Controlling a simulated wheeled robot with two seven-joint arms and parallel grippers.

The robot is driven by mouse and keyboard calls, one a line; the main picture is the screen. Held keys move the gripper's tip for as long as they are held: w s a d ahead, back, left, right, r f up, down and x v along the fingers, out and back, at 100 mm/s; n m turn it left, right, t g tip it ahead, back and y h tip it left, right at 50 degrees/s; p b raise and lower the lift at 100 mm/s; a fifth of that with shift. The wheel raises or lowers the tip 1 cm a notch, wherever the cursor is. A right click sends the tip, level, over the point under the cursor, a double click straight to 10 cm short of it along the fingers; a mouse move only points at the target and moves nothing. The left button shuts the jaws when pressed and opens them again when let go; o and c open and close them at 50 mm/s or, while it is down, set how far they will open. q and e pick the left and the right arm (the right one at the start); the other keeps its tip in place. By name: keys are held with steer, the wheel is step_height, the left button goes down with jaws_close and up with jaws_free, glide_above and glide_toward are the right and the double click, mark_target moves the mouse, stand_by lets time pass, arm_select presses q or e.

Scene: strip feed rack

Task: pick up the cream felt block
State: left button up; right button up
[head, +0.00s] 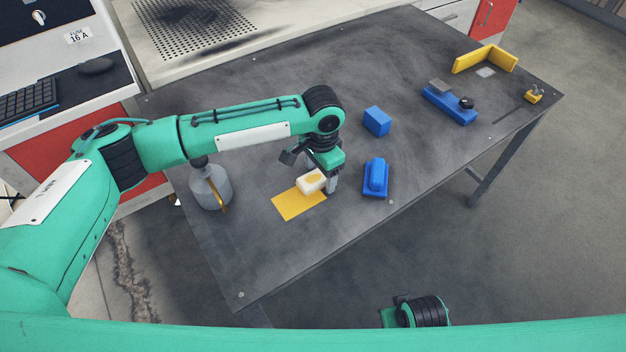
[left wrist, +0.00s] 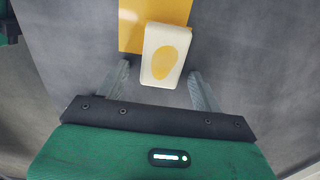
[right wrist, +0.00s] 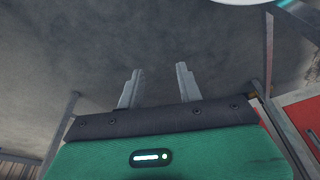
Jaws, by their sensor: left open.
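The cream felt block (head: 309,182) has a yellow-orange oval patch on top and rests on the edge of a yellow mat (head: 292,206) on the dark table. In the left wrist view the block (left wrist: 150,72) lies just ahead of and partly between my fingertips, with the mat (left wrist: 135,38) beyond it. My left gripper (left wrist: 161,80) is open, with one finger on each side of the block. In the head view one finger of the left gripper (head: 331,182) shows beside the block. My right gripper (right wrist: 158,78) is open and empty, away from the tabletop over the floor.
A blue block (head: 377,121) and a blue piece on a base (head: 375,178) lie to the right. A blue fixture (head: 449,103) and a yellow angle bracket (head: 486,57) are at the far right.

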arm_select(q)
steer(key=c, duration=1.1)
